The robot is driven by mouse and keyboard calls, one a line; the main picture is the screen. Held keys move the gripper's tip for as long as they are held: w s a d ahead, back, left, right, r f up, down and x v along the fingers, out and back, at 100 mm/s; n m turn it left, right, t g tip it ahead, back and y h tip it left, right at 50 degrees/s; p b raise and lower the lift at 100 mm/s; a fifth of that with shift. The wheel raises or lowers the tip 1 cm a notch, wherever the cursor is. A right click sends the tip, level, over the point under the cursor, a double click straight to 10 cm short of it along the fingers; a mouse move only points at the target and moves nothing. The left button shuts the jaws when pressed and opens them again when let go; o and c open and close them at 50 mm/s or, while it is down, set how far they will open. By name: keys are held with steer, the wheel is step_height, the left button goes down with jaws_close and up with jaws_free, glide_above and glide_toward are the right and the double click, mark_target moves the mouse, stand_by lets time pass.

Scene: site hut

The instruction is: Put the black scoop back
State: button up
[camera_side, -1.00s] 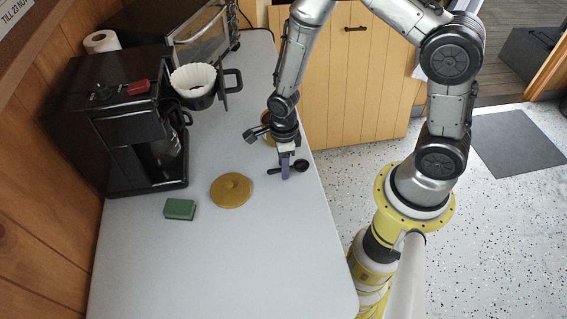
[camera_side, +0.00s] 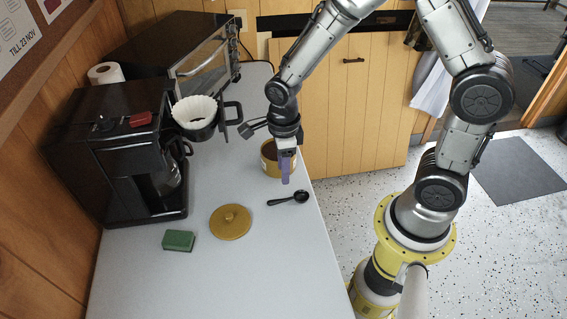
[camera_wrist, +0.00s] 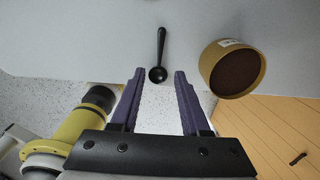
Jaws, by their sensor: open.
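The black scoop (camera_side: 288,199) lies on the grey table near its right edge, handle to the left and bowl to the right. In the wrist view the scoop (camera_wrist: 161,48) shows ahead of the fingers, its bowl between the fingertips in the picture. My gripper (camera_side: 286,182) has purple fingers and is open and empty, above the table by the scoop; in the wrist view the fingers (camera_wrist: 159,73) are apart. An open yellow canister (camera_side: 270,165) with dark contents stands just behind my gripper, partly hidden by it; it also shows in the wrist view (camera_wrist: 213,80).
The canister's mustard lid (camera_side: 231,222) lies flat left of the scoop, and a green sponge (camera_side: 178,240) lies further left. A black coffee maker (camera_side: 110,160) stands by the wall, with a filter holder (camera_side: 197,118) and oven (camera_side: 190,50) behind. The table's front is clear.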

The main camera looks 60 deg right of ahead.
steer(key=s+d+r+n+t, duration=0.1)
steer(key=s+r+n, duration=0.1)
steer(key=r+n, duration=0.45)
steer(key=s+d+r+n+t, duration=0.1)
steer(key=s+r+n, duration=0.2)
steer(key=r+n, duration=0.3)
steer(key=s+r+n+t, duration=0.3)
steer(key=s+r+n, duration=0.5)
steer(key=n, duration=0.6)
steer(key=shift+s+d+r, duration=0.15)
steer(key=shift+s+d, duration=0.2)
steer(key=shift+s, duration=0.85)
